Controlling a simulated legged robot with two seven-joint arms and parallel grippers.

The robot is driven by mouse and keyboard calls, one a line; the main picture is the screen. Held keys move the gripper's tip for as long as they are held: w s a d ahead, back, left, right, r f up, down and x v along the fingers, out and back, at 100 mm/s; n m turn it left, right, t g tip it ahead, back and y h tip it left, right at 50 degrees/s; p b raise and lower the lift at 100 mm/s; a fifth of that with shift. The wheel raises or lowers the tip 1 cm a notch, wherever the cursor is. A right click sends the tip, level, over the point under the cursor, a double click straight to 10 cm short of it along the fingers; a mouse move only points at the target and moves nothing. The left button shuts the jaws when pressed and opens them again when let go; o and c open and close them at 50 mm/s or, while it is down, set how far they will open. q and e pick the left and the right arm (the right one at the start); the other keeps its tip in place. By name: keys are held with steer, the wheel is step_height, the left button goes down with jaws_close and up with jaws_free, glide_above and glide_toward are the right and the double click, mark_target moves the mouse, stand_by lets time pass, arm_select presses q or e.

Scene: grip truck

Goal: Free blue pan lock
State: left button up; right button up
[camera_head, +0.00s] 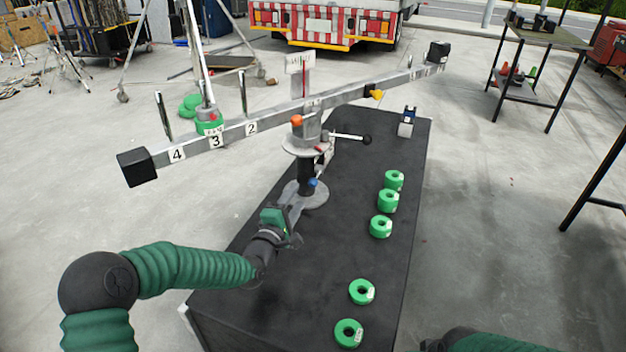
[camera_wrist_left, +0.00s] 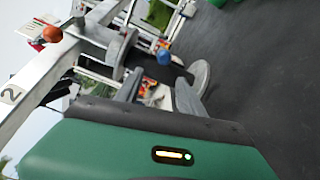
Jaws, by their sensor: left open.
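The blue pan lock (camera_head: 312,182) is a small blue knob low on the dark post of the balance stand (camera_head: 306,170). In the left wrist view the blue knob (camera_wrist_left: 163,56) shows just beyond the fingertips, roughly between them. My left gripper (camera_head: 293,210) is in front of the stand near its round base, below and slightly left of the knob. In the left wrist view its two grey fingers (camera_wrist_left: 160,90) are spread with nothing between them. I see no contact with the knob. My right gripper is out of view; only part of my right arm shows at the bottom.
A long numbered beam (camera_head: 335,98) crosses above the stand, with an orange knob (camera_head: 297,120) at its middle. A black-handled lever (camera_head: 350,137) sticks out right. Several green ring weights (camera_head: 381,226) lie on the right of the black table (camera_head: 300,300). Another hangs on the beam's left arm.

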arm_select(q)
steer(key=b, duration=0.2)
glide_toward(320, 172)
steer(key=w, duration=0.1)
steer(key=w+d, duration=0.2)
steer(key=shift+w+f, duration=0.4)
steer(key=w, duration=0.4)
steer(key=shift+w+b, duration=0.15)
steer(key=shift+b, duration=0.25)
steer(key=shift+w+r, duration=0.1)
steer(key=shift+w, duration=0.25)
steer(key=shift+w+r, duration=0.15)
steer(key=shift+w+d, duration=0.25)
steer(key=shift+d, duration=0.25)
steer(key=shift+s+a, duration=0.1)
steer(key=shift+a, duration=0.15)
steer(key=c, duration=0.9)
jaws_close()
steer(key=shift+d, duration=0.1)
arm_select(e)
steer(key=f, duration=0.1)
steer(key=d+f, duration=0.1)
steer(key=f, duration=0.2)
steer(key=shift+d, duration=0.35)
